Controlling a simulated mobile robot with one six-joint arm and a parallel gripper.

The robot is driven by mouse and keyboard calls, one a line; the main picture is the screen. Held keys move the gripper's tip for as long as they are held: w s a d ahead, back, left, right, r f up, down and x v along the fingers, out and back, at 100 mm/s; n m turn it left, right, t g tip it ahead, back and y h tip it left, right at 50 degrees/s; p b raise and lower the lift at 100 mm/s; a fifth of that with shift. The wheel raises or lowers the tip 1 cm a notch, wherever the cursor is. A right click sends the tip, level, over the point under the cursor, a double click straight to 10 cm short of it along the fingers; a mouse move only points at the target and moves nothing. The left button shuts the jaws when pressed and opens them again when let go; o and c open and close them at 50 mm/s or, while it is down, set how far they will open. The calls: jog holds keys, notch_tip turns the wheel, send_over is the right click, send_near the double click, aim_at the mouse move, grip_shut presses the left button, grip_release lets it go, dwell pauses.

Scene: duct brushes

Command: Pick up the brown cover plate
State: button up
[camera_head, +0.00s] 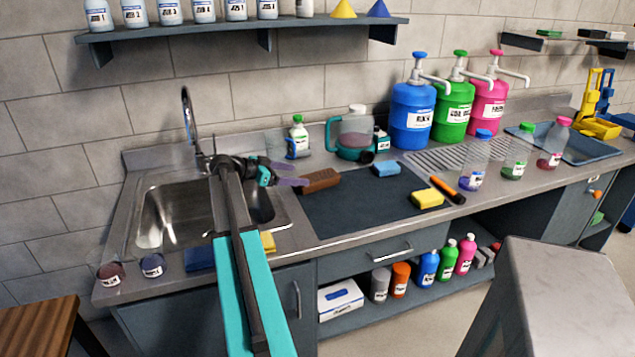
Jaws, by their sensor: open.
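A flat brown block-like piece (320,181) lies at the left edge of the dark mat, beside the sink. It is the only brown item I see on the counter, and I cannot tell for sure that it is the cover plate. My gripper (297,175) is at the end of my arm, over the right side of the sink. Its two purple fingers are apart and point right, toward the brown piece. Nothing is between the fingers. The fingertips appear close to the piece's left end; I cannot tell the height gap.
The dark mat (355,215) is mostly clear, with a blue sponge (386,168), a yellow sponge (427,199) and an orange-black tool (447,189). A teal-handled jug (355,135) stands behind. The faucet (190,115) rises behind the sink (175,215). Large pump bottles (412,115) stand at the back.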

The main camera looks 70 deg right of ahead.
aim_at(319, 177)
jog(key=shift+p+x, duration=0.4)
jog(key=shift+x, duration=2.5)
jog(key=shift+d, duration=0.1)
jog(key=shift+p+x, duration=0.95)
jog(key=shift+x, duration=1.55)
jog(key=shift+s+f, duration=0.1)
jog(key=shift+c, duration=0.3)
jog(key=c, duration=1.3)
